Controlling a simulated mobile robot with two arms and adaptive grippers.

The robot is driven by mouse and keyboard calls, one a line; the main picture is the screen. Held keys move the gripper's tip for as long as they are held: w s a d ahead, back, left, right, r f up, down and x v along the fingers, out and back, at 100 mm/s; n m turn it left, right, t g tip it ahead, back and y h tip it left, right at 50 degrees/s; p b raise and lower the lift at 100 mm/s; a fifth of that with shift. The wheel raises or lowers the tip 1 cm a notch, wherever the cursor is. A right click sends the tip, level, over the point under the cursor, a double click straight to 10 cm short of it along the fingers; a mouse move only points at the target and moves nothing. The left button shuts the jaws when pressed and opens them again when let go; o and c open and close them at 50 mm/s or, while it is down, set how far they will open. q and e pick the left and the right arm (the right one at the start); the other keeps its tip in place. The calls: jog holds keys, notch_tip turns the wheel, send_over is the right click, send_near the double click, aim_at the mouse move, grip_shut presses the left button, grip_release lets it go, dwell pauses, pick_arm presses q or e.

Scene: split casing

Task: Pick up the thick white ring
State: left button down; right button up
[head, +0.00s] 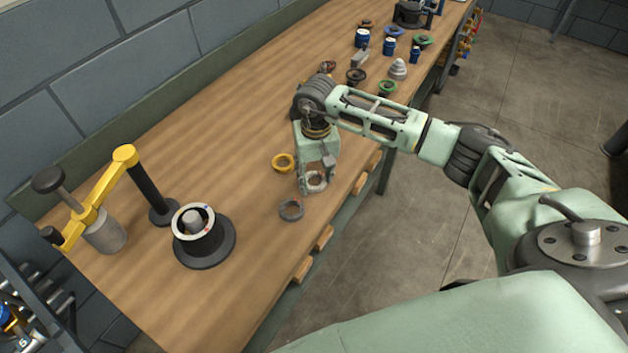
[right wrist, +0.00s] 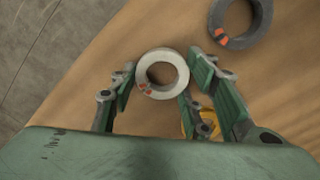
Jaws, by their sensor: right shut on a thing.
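The thick white ring (right wrist: 161,53), with orange marks on its face, sits between the two fingers of my right gripper (right wrist: 161,72) in the right wrist view. The gripper is shut on it. In the head view the same white ring (head: 316,189) shows at the tips of my right gripper (head: 316,179), which points down over the bench near its front edge. I cannot tell whether the ring still touches the wood. My left gripper is not in view.
A dark grey ring (head: 291,218) and a yellow ring (head: 274,162) lie close by on the bench. A black casing with a white top (head: 201,245) and a yellow lever arm (head: 100,198) stand at left. Several small parts crowd the far end.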

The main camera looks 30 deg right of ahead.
jog(key=c, duration=0.4)
jog(key=shift+r, duration=0.15)
jog(key=shift+r+b, duration=0.25)
jog(key=shift+b, duration=0.05)
jog(key=r+b, duration=0.1)
jog(key=d+r+b, duration=0.1)
jog(key=r, duration=0.1)
jog(key=shift+s+d+r, duration=0.1)
jog(key=shift+s+r, duration=0.05)
jog(key=shift+r, duration=0.1)
jog(key=s+d+r, duration=0.1)
jog(key=d+r, duration=0.2)
jog(key=s+d+r, duration=0.2)
jog(key=d+r, duration=0.1)
jog(key=s+d+r+b, duration=0.1)
jog(key=s+d+r, duration=0.1)
jog(key=d+r, duration=0.1)
jog(key=shift+s+r, duration=0.15)
jog(key=shift+r, duration=0.2)
